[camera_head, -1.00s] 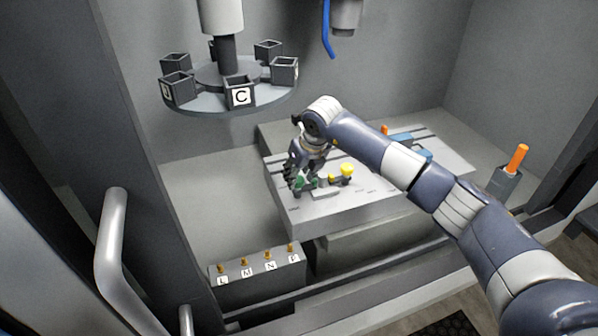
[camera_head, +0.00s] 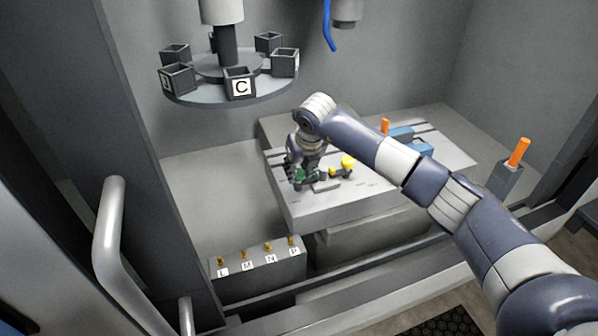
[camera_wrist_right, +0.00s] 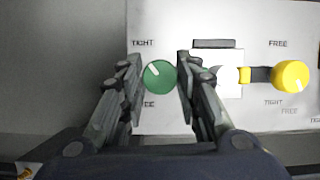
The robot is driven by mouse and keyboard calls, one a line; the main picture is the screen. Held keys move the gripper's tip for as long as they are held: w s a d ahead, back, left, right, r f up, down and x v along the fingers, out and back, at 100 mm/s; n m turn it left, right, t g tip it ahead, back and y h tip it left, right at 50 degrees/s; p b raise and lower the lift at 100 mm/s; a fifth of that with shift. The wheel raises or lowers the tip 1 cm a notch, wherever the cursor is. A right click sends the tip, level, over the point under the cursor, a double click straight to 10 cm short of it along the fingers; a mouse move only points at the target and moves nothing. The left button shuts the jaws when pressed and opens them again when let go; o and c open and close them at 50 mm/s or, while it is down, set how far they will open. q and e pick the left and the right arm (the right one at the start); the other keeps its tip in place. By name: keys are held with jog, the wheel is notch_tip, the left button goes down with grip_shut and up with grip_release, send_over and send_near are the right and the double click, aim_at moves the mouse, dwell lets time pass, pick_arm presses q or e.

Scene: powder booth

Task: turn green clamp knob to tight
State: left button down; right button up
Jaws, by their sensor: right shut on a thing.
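The green clamp knob (camera_wrist_right: 159,77) sits on a light plate between the two fingers of my right gripper (camera_wrist_right: 160,72). Its white mark points to the upper left, toward the word TIGHT. A second label below the knob is partly hidden by the left finger. My right gripper is shut on the knob. In the head view my right gripper (camera_head: 302,177) is over the green knob (camera_head: 306,175) at the front left of the plate, hiding part of it. My left gripper is not in view.
A yellow knob (camera_wrist_right: 291,77) with its own labels is to the right on the plate (camera_head: 325,211). Farther right are a blue part (camera_head: 402,134) and orange handles (camera_head: 519,152). A carousel of boxes (camera_head: 232,97) hangs at upper left; a box with pegs (camera_head: 258,279) stands in front.

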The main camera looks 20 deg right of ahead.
jog(key=shift+m+h+b, duration=0.3)
jog(key=shift+m+b, duration=0.05)
jog(key=shift+m, duration=0.45)
jog(key=o, duration=0.8)
jog(key=v, duration=1.2)
